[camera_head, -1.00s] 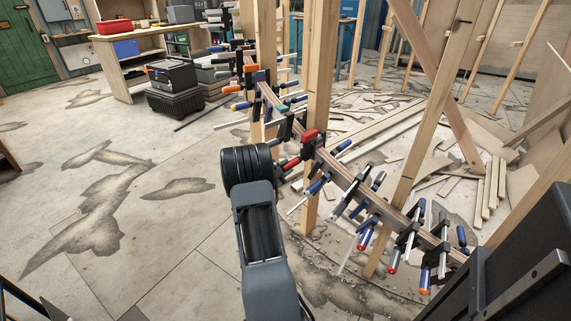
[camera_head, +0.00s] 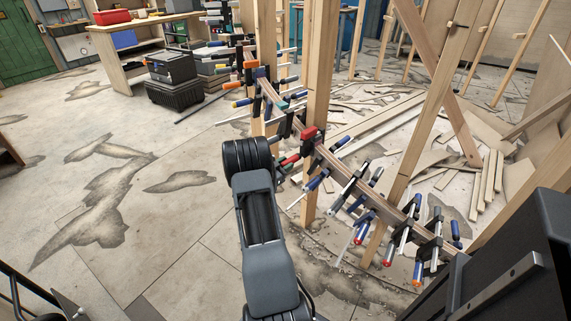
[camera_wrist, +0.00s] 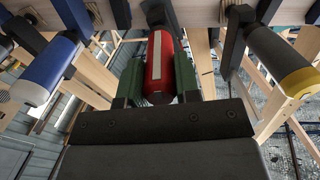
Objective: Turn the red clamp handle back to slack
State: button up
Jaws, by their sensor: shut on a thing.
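The red clamp handle (camera_wrist: 160,66) is a red cylinder with a white stripe along the side facing the wrist camera. It hangs from a dark clamp under the pale curved stringer (camera_wrist: 200,12). My gripper (camera_wrist: 160,82) has its two green fingers on either side of the handle and is shut on it. In the head view the red handle (camera_head: 290,160) shows small beside my dark wrist, left of an upright post; my fingers are mostly hidden there. The stringer (camera_head: 340,172) runs diagonally, lined with clamps.
In the wrist view a blue handle (camera_wrist: 45,70) hangs left and a dark handle with yellow end (camera_wrist: 282,62) right, both close to my gripper. A wooden post (camera_head: 317,90) stands just right. Offcuts (camera_head: 430,160) litter the floor behind. The floor at left is open.

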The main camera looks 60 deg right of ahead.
dwell(0.4)
jog(key=o, duration=0.9)
jog(key=shift+o, duration=0.2)
jog(key=p+v, duration=0.2)
jog(key=v, duration=1.2)
jog(key=shift+s+d+f, duration=0.1)
